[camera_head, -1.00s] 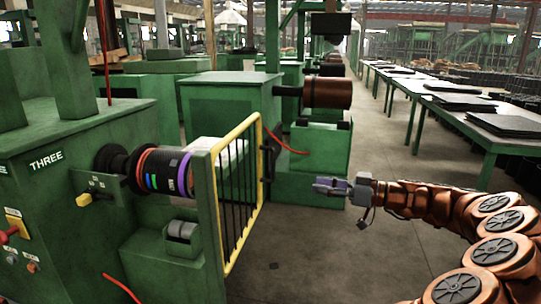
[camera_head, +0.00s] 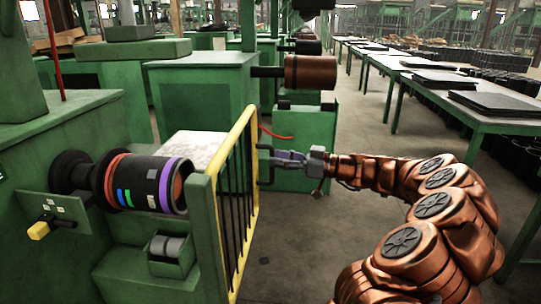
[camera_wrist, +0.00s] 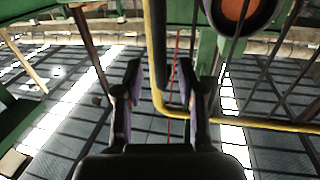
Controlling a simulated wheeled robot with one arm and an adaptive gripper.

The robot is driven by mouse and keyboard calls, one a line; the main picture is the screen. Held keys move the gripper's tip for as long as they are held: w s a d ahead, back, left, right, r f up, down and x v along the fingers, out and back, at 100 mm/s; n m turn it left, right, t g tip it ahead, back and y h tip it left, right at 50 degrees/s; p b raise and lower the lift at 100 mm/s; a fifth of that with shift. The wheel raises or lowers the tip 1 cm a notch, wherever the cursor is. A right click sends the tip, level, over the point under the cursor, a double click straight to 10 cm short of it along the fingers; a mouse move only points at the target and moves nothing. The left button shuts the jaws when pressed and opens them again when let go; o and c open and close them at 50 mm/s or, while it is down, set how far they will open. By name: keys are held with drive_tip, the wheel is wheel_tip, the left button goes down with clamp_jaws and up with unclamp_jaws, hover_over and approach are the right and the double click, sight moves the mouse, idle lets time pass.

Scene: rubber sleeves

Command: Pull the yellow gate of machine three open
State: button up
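The yellow gate (camera_head: 254,150) of the machine at left has a yellow frame and thin black bars; it extends back from a green post (camera_head: 204,235). A black handle (camera_head: 265,167) sits on its far upright. My gripper (camera_head: 277,158) is level with the handle, just to its right, with its fingertips close to it. In the wrist view my gripper (camera_wrist: 160,85) has its fingers apart. The dark handle bar (camera_wrist: 161,45) and the yellow frame (camera_wrist: 150,35) appear between and beyond the fingers. I cannot tell whether the fingers touch the handle.
A drum with coloured bands (camera_head: 150,185) and a yellow-tipped lever (camera_head: 40,230) are on the machine left of the gate. Another green machine (camera_head: 305,135) with a brown roller (camera_head: 310,72) stands behind. Tables (camera_head: 480,120) line the right.

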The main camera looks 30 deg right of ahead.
drive_tip(key=shift+x, duration=1.4)
clamp_jaws()
drive_tip(key=shift+s+d, duration=0.1)
